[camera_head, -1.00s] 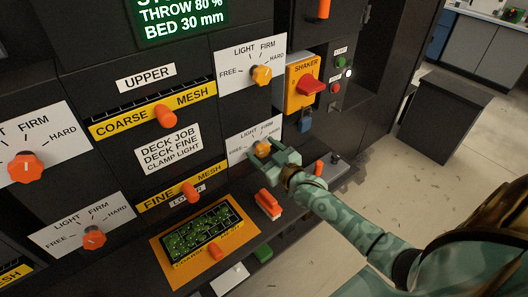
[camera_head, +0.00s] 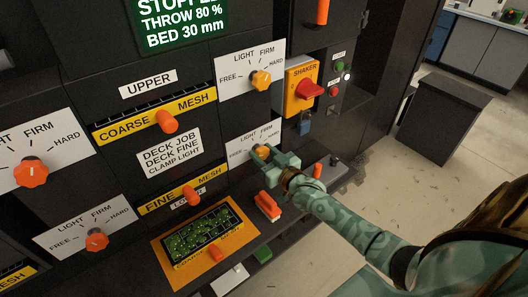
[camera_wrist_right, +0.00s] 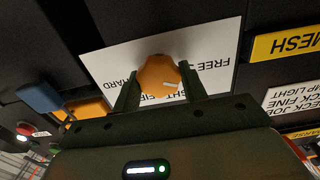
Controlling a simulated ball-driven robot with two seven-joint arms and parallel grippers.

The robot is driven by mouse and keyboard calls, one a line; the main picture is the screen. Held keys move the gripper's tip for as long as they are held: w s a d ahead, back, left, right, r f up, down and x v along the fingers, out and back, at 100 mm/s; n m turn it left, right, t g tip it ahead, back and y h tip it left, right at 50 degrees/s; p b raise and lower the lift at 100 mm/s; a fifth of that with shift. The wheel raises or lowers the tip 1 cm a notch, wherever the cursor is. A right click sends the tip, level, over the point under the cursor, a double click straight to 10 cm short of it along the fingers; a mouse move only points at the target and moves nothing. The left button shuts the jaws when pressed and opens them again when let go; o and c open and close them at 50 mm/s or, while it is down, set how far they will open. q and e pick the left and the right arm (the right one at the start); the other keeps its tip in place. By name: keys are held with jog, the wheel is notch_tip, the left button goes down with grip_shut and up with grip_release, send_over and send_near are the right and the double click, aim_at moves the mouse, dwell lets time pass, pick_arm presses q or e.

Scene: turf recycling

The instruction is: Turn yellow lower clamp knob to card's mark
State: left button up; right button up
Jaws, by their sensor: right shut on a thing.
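The yellow lower clamp knob (camera_head: 262,151) sits on a white dial plate (camera_head: 240,150) marked LIGHT and FIRM, low on the right of the dark panel. My right gripper (camera_head: 274,161) is shut on it and hides part of it. In the right wrist view the knob (camera_wrist_right: 160,77) stands between the two fingers, and the plate appears upside down. Its short white pointer line slants right and slightly down there, toward the partly hidden LIGHT end of the scale. The card (camera_head: 169,151) reads DECK JOB, DECK FINE, CLAMP LIGHT. My left gripper is not in view.
Another yellow knob (camera_head: 261,81) is above, beside the yellow shaker box (camera_head: 301,88) with its red switch. A blue padlock (camera_head: 304,125) hangs below that box.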

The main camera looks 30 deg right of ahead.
jog(key=m+p, duration=0.1)
jog(key=m, duration=0.1)
jog(key=shift+r+m, duration=0.1)
jog(key=shift+m, duration=0.2)
jog(key=shift+d+m+p, duration=0.1)
jog(key=shift+m+p, duration=0.35)
jog(key=shift+m, duration=0.45)
jog(key=shift+f+m+p, duration=0.15)
jog(key=shift+m+p, duration=0.05)
jog(key=shift+m, duration=1.1)
jog(key=shift+f+m+p, duration=0.1)
jog(key=shift+m+p, duration=0.1)
jog(key=shift+m, duration=1.1)
jog(key=o, duration=1)
jog(key=shift+c, duration=0.2)
jog(key=s+d+p, duration=0.1)
jog(key=s+p, duration=0.1)
jog(key=s, duration=1.4)
jog(key=shift+s+d, duration=0.15)
jog(key=shift+d, duration=0.05)
